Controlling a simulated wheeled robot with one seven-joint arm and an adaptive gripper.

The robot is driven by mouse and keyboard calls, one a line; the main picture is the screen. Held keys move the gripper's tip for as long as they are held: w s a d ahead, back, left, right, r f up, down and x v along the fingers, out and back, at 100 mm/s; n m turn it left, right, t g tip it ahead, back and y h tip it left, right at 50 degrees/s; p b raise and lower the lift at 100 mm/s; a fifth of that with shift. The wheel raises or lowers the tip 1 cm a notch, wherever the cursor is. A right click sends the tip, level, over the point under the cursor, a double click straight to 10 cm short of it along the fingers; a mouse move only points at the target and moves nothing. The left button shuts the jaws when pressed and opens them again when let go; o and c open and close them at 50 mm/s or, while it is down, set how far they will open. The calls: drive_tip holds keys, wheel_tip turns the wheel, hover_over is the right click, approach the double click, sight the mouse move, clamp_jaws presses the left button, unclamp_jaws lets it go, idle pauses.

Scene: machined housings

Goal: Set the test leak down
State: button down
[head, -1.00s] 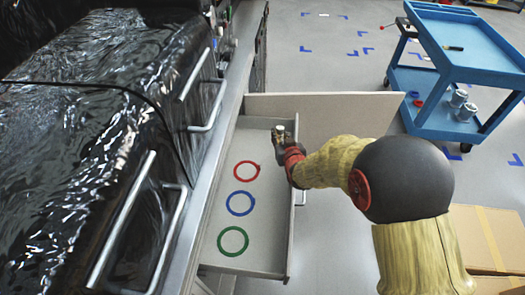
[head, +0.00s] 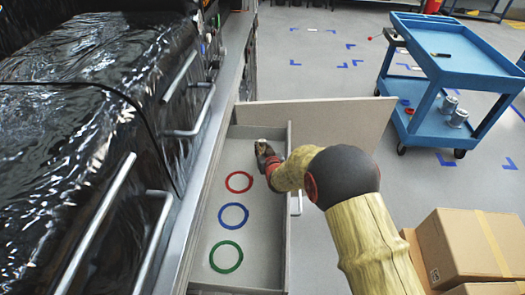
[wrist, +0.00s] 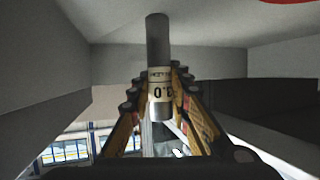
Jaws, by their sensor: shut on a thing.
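The test leak (wrist: 158,45) is a grey metal cylinder with a pale printed label, seen in the wrist view. It stands between the two fingers of my gripper (wrist: 158,100), which are shut on it. In the head view my gripper (head: 266,158) is inside the open drawer (head: 262,255), towards its far end, beyond the red ring. Only a small pale top of the test leak (head: 261,142) shows there. I cannot tell whether its lower end touches the drawer floor.
A red ring (head: 227,182), a blue ring (head: 219,216) and a green ring (head: 210,257) mark the drawer floor; no object stands in them. A black-wrapped machine (head: 80,130) stands left. A blue cart (head: 440,90) and cardboard boxes (head: 465,245) are on the right.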

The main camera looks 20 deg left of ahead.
drive_tip(key=shift+r, duration=0.15)
drive_tip(key=shift+f, duration=0.2)
drive_tip(key=c, duration=1.7)
unclamp_jaws()
drive_tip(key=shift+o, duration=0.2)
drive_tip(key=shift+r, duration=0.15)
drive_tip(key=shift+s+d+r, duration=0.1)
drive_tip(key=shift+s+r, duration=0.05)
drive_tip(key=p+v, duration=0.2)
drive_tip(key=v, duration=0.5)
drive_tip(key=shift+p, duration=0.3)
